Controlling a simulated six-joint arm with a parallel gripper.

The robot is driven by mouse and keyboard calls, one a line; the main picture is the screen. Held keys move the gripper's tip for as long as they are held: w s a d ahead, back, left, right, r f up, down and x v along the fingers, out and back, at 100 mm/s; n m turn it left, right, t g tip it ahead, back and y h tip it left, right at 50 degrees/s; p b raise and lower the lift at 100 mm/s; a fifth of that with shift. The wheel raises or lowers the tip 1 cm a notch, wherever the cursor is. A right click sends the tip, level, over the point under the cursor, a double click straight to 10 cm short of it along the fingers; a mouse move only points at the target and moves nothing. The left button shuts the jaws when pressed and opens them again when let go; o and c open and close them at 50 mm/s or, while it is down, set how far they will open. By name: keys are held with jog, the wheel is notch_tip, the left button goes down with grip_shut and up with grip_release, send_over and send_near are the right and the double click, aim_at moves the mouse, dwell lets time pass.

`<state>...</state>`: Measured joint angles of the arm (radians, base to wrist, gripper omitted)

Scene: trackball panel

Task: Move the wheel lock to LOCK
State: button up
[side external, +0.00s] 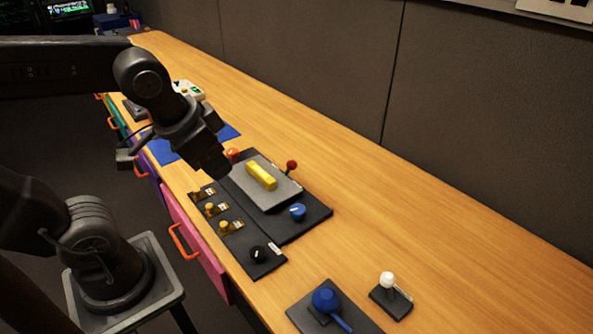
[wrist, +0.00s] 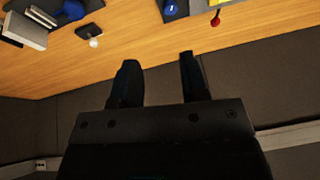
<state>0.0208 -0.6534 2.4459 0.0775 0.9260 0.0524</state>
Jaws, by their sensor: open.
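The dark panel (side external: 305,224) lies on the wooden desk. It bears a grey raised plate with a yellow bar (side external: 261,175), a red-ball lever (side external: 291,165), a blue knob (side external: 297,212), a black knob (side external: 258,254) and several brass-coloured switches (side external: 225,227). No label is readable, so I cannot tell which part is the wheel lock or its setting. My gripper (side external: 222,174) is above the panel's far left part, near an orange-red ball (side external: 233,153). In the wrist view my gripper (wrist: 158,76) is open and empty; the red lever (wrist: 215,21) and blue knob (wrist: 170,8) show beyond it.
A blue ball with a handle (side external: 326,300) sits on a dark base at the front. A white-ball lever (side external: 387,280) stands beside it. A blue mat (side external: 228,132) lies behind my gripper. A dark partition (side external: 480,110) borders the desk.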

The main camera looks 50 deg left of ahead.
jog(key=w+a+f+m+g+y, duration=0.1)
jog(key=w+m, duration=0.1)
jog(key=w+f+m+g+y, duration=0.1)
jog(key=w+m, duration=0.1)
jog(key=w, duration=0.1)
jog(key=w+a+f+m+g+y, duration=0.1)
jog(key=w+m, duration=0.1)
jog(key=shift+w+a+f+y, duration=0.15)
jog(key=shift+a+f+y, duration=0.15)
jog(key=shift+a+y, duration=0.1)
grip_shut()
jog(key=w+f+m+y, duration=0.3)
jog(key=w+f+m, duration=0.2)
jog(key=w+f+m+t+y, duration=0.1)
jog(key=w+f+m+y, duration=0.2)
jog(key=w+f+m, duration=0.2)
jog(key=w+f+m+t+y, duration=0.1)
jog(key=w+f+m+y, duration=0.1)
jog(key=w+f+m, duration=0.4)
jog(key=shift+w+f+y, duration=0.4)
jog(key=shift+w, duration=0.2)
